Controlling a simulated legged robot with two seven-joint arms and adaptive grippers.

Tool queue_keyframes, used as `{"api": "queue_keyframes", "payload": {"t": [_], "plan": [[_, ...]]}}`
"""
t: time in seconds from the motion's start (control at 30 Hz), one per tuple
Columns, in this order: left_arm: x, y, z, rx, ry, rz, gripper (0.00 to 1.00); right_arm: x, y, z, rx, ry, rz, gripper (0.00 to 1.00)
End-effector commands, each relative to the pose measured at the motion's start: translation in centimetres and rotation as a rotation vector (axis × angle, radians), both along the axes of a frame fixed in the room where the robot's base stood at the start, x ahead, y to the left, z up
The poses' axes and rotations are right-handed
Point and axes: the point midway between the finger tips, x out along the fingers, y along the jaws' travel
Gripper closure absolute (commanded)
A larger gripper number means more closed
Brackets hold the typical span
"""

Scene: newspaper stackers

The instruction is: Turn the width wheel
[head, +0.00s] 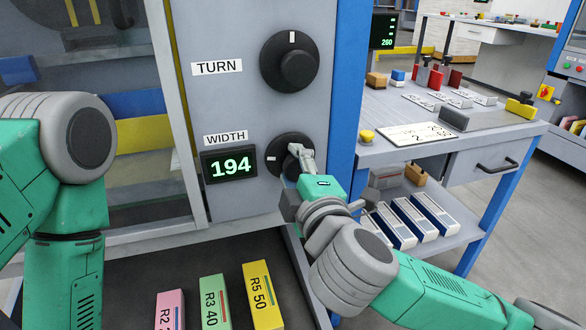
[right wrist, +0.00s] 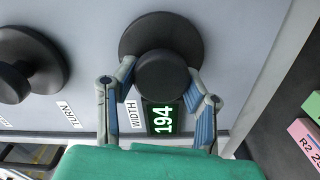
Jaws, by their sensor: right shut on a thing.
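The black width wheel (head: 279,146) is on the grey machine panel, right of the WIDTH label (head: 226,139) and a green-lit display (head: 231,165) reading 194. Its white mark points left. My right gripper (head: 301,158) is at the wheel, its fingers shut on the raised round knob. In the right wrist view the wheel (right wrist: 163,76) fills the space between the two fingertips, one on each side of the knob. The fingers hide part of the wheel in the head view. My left arm shows at the left, but its gripper is out of sight.
A larger black TURN wheel (head: 290,62) sits above, its mark pointing up. Pink, green and yellow boxes (head: 258,294) stand below the panel. A blue post (head: 354,60) and a grey workbench (head: 500,130) with small items are to the right.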

Motion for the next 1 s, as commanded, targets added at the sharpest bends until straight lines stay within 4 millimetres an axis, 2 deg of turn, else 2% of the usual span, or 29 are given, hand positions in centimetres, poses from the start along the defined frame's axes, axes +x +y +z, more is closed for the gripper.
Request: {"api": "queue_keyframes", "payload": {"t": [0.03,0.43,1.0], "plan": [[0.0,0.0,-0.04,0.0,0.0,0.0,0.6,-0.17,0.17,-0.78,0.03,0.03,0.004,0.9],[0.0,0.0,-0.05,0.0,0.0,0.0,0.6,-0.09,0.07,-0.72,0.219,0.091,0.0,0.9],[0.0,0.0,-0.05,0.0,0.0,0.0,0.6,-0.05,0.03,-0.84,0.251,0.104,-0.002,0.9]]}}
